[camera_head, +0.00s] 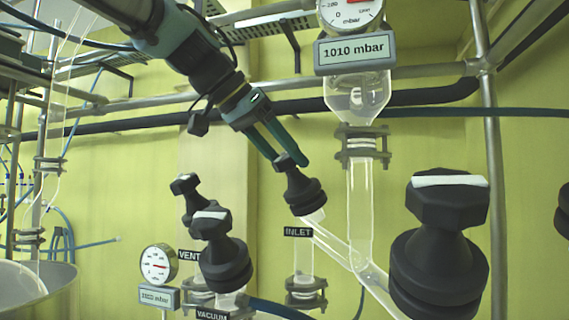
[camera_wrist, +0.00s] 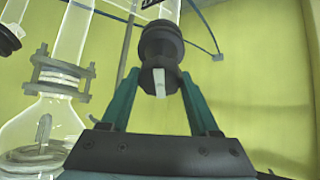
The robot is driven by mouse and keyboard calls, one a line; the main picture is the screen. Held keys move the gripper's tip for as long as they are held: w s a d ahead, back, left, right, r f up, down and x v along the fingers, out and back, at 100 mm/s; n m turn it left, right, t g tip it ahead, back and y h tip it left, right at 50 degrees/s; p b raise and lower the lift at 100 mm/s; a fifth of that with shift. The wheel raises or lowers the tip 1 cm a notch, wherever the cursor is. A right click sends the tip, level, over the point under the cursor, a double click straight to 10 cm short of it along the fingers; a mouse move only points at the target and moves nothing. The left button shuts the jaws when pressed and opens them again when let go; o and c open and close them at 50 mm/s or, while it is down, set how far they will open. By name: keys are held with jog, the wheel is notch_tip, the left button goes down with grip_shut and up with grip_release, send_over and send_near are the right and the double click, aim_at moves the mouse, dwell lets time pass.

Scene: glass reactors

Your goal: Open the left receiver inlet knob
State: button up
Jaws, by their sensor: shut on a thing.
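The inlet knob (camera_head: 297,185) is black, on a slanted glass branch above the label INLET (camera_head: 298,232) in the head view. My gripper (camera_head: 290,160) reaches down to it from the upper left, with its teal fingers at the knob's top. In the wrist view the knob (camera_wrist: 161,45) stands between the two fingertips (camera_wrist: 160,85), with a white mark on its end facing the camera. The fingers are shut on the knob's head. The exact contact on the far side is hidden.
Black vent (camera_head: 185,190) and vacuum (camera_head: 220,250) knobs stand left of the inlet knob. A large black knob (camera_head: 438,240) is close at right. Glass pipe (camera_head: 360,200) runs beside the inlet. A gauge display (camera_head: 355,50) reads 1010 mbar. A dark horizontal pipe (camera_head: 420,95) crosses behind.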

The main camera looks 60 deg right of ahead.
jog(key=n+t, duration=0.1)
jog(key=n, duration=0.4)
jog(key=shift+r+p, duration=0.1)
jog(key=shift+p, duration=0.2)
jog(key=n+p, duration=0.1)
jog(key=n, duration=0.1)
jog(key=n+t+p, duration=0.1)
jog(key=n, duration=0.1)
jog(key=shift+n+t, duration=0.3)
jog(key=shift+n, duration=0.1)
jog(key=n+t+y, duration=0.1)
jog(key=n, duration=0.3)
jog(key=shift+n+p, duration=0.3)
jog(key=shift+p, duration=0.05)
jog(key=shift+n+y, duration=0.5)
jog(key=shift+n, duration=1.3)
jog(key=o, duration=1.4)
